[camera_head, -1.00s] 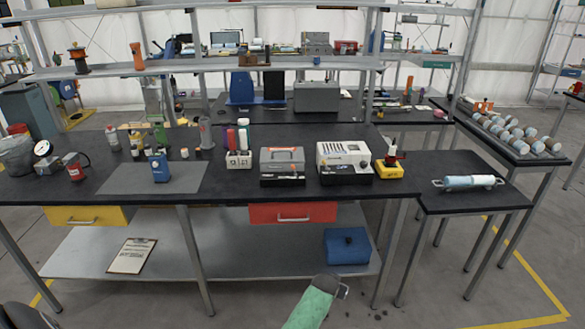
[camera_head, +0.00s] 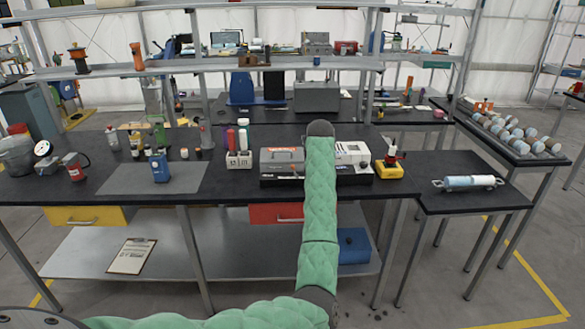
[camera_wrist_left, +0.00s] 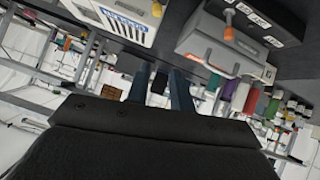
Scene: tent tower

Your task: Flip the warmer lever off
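A grey box with a lid handle (camera_head: 282,155) on a black base stands on the dark bench. A white slotted unit (camera_head: 352,153) stands to its right, partly hidden by my left arm. I cannot tell for certain which is the warmer. In the left wrist view, the grey box (camera_wrist_left: 215,45) has an orange knob (camera_wrist_left: 228,33) on its front, and the white unit (camera_wrist_left: 122,22) shows an orange tip (camera_wrist_left: 157,9). My left gripper (camera_wrist_left: 160,88) is open and empty, its fingers apart, short of both units. The head view hides its fingers. My right gripper is out of view.
A yellow-based device (camera_head: 390,168) stands right of the white unit. A red drawer (camera_head: 277,213) is under the bench edge. The grey mat (camera_head: 120,178) has free room.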

